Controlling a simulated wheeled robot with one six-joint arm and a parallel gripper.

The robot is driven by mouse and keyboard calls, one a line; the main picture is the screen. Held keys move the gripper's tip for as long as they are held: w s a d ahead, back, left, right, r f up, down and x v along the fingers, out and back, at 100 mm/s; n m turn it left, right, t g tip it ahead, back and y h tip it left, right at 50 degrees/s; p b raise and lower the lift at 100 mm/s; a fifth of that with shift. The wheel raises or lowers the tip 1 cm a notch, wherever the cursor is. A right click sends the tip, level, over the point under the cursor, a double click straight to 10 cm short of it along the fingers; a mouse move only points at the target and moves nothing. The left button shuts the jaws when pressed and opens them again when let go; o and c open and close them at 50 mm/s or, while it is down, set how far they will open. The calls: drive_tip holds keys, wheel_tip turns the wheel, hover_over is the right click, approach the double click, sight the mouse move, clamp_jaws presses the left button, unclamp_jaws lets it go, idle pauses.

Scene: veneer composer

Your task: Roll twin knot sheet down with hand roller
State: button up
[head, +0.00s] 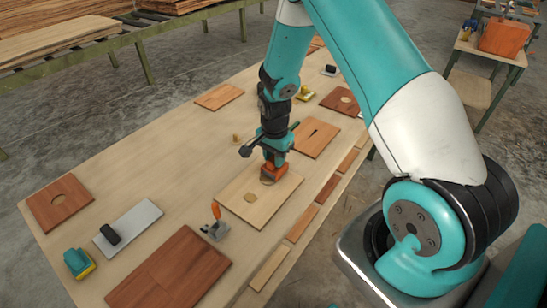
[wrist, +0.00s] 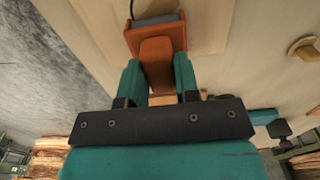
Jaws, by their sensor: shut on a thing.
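The pale sheet (head: 277,211) lies flat on the long table and bears two round tan knot spots. One spot (head: 250,197) is fully in view, and the other is partly covered by the tool below my gripper. My gripper (head: 273,160) points down over the sheet's far half, shut on a blocky orange tool (head: 272,173). The wrist view shows this tool (wrist: 156,50) between the teal fingers, with a grey part at its far end. Its underside is hidden, so contact is unclear. An orange-handled tool with a grey lower part (head: 216,222), resembling a hand roller, stands left of the sheet.
A grey plate with a black grip (head: 128,227), a teal and yellow tool (head: 78,262) and a reddish board (head: 168,272) lie nearby. Wood strips (head: 301,224) line the near edge. The table's left middle is mostly clear.

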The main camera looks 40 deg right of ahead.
drive_tip(key=shift+r+p, duration=2.65)
drive_tip(key=shift+r, duration=0.95)
drive_tip(key=shift+f, duration=0.1)
